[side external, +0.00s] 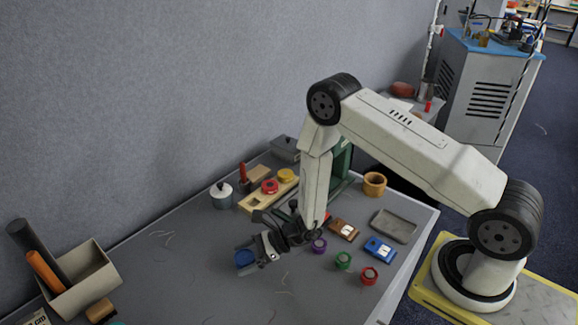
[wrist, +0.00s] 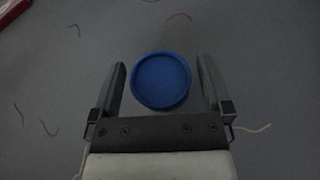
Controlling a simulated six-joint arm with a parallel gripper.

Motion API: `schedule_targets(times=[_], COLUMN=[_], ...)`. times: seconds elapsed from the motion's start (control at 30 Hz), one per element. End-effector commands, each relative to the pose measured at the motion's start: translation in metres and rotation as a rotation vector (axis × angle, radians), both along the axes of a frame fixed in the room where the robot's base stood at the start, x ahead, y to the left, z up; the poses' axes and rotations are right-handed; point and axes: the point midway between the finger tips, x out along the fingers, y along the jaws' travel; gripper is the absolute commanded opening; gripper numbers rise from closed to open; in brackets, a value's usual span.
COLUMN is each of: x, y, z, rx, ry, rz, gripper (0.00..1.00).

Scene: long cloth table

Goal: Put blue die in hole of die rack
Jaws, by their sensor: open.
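The blue die (wrist: 161,80), a round blue disc with a raised rim, lies on the grey table. In the side view the blue die (side external: 245,259) is at the front left of my gripper (side external: 253,255). In the wrist view my gripper (wrist: 161,64) is open, with one finger on each side of the die and a gap on both sides. A wooden block that looks like the die rack (side external: 248,203) stands farther back, with a red round piece (side external: 269,187) and a yellow one (side external: 286,176) on it. Any empty hole is too small to make out.
Purple (side external: 319,246), green (side external: 343,261) and red (side external: 369,275) round pieces lie to the right. A white-lidded pot (side external: 222,194) stands left of the rack, and a beige bin (side external: 90,279) at the far left. The table between bin and gripper is mostly clear.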

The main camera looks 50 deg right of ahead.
Motion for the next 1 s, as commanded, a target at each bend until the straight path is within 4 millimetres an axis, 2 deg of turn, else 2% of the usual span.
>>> schedule_targets(times=[0.27, 0.7, 1.0], x=[-0.010, -0.044, -0.060], y=[-0.016, -0.064, -0.086], z=[0.009, 0.034, 0.045], rx=[0.000, 0.000, 0.000], ry=[0.001, 0.000, -0.001], rz=[-0.004, -0.004, -0.002], gripper=[1.00, 1.00, 1.00])
